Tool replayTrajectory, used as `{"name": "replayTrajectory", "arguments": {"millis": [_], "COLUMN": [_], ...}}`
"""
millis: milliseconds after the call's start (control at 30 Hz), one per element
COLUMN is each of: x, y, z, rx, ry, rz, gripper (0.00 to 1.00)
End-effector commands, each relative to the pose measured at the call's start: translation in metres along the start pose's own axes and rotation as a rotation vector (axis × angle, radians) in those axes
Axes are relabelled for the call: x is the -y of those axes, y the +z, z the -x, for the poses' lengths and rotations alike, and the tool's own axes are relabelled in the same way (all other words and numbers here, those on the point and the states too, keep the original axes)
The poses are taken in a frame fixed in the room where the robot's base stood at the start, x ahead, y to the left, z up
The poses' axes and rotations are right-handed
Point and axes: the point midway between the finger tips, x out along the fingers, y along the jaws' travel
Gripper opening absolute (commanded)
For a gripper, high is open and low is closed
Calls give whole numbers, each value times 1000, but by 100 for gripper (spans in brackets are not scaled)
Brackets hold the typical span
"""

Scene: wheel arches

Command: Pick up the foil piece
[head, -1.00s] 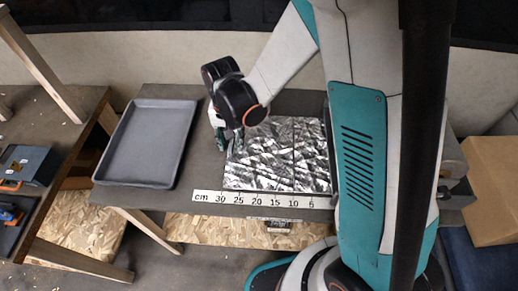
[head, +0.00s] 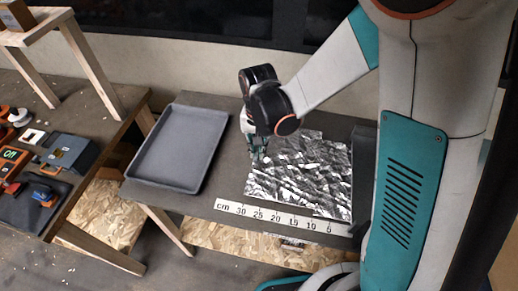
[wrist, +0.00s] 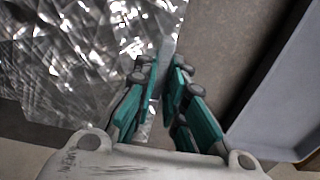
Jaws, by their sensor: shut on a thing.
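The foil piece (head: 290,172) is a crinkled, shiny silver sheet on the dark table. Its outline has a step near the right, between a larger left part and a narrower right part (head: 337,180). My gripper (head: 257,158) is at the left edge of the foil, pointing down. In the wrist view my gripper (wrist: 165,62) has its teal fingers close together at the foil's edge, shut on it. The foil (wrist: 65,55) spreads out to the left there. The pinched bit is mostly hidden between the fingers.
A white centimetre ruler strip (head: 285,217) lies along the table's front edge. An empty grey tray (head: 218,117) stands left of the foil; its rim shows in the wrist view (wrist: 262,88). Another table (head: 95,195) at the left holds tools. Bare table lies between tray and foil.

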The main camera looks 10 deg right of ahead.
Motion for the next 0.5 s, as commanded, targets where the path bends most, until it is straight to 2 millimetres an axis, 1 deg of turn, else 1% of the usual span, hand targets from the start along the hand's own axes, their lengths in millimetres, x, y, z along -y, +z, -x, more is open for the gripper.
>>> {"name": "replayTrajectory", "arguments": {"millis": [33, 300, 500], "x": [0, 0, 0], "y": [0, 0, 0], "z": [18, 85, 126], "rx": [0, 0, 0], "ry": [0, 0, 0], "rz": [0, 0, 0], "gripper": [0, 0, 0]}}
